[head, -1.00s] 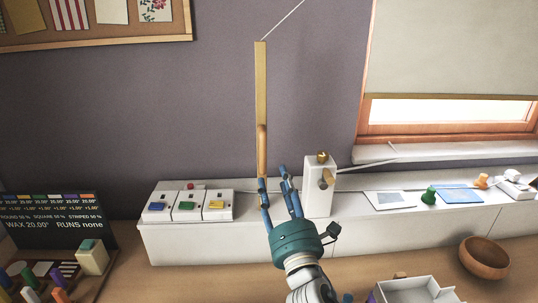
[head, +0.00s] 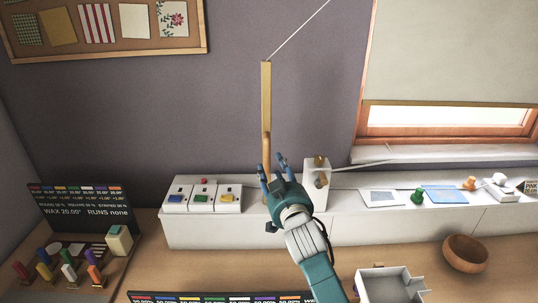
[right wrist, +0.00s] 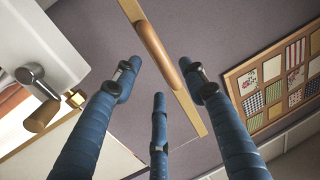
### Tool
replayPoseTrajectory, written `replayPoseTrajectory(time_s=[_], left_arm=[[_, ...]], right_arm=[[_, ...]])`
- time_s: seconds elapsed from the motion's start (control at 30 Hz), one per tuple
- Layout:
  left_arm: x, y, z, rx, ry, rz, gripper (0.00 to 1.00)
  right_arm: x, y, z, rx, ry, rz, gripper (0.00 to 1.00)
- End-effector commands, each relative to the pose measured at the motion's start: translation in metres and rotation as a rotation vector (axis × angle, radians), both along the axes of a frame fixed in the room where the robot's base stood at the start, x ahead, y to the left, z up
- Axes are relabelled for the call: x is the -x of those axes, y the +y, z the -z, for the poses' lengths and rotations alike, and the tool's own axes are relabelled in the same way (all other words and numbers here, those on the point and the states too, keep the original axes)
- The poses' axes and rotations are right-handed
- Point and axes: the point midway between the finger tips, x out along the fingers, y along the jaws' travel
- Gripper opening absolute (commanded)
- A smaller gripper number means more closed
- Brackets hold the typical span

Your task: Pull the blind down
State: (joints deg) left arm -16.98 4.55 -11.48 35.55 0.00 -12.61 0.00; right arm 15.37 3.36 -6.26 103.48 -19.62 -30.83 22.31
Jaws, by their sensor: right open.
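The pale blind (head: 450,50) covers most of the window at the right of the head view; a bright gap shows below its bottom bar. A yellow upright strip (head: 266,90) is on the purple wall, with a white cord (head: 300,28) running from its top up to the right. A wooden handle (head: 267,146) is on the strip's lower part. My right gripper (head: 272,168) is open and empty at the handle's lower end. In the right wrist view, the handle (right wrist: 158,52) lies just past the spread fingers (right wrist: 163,78). I cannot tell whether they touch it. My left gripper is not in view.
A white box with a crank (head: 318,182) stands just right of the gripper. Coloured switches (head: 203,197) sit on the white ledge to its left. A wooden bowl (head: 466,252) and a grey tray (head: 392,286) are on the table at the right.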

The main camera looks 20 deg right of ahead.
Motion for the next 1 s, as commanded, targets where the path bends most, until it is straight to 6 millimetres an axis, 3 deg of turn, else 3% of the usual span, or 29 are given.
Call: replayPoseTrajectory(time_s=[0.1,0.33,0.5,0.8,1.0], left_arm=[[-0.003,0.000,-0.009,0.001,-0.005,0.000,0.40],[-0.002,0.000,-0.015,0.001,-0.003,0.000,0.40],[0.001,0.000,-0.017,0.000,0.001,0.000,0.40],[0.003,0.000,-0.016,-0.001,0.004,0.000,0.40],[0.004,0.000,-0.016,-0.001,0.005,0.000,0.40]], right_arm=[[-0.025,-0.003,-0.004,0.002,0.000,0.001,0.43],[-0.059,-0.005,-0.002,0.002,-0.001,0.001,0.43],[-0.070,-0.006,-0.001,0.002,-0.001,0.000,0.43],[-0.071,-0.006,0.000,0.003,-0.001,0.000,0.43],[-0.071,-0.006,0.000,0.003,-0.001,0.000,0.03]])
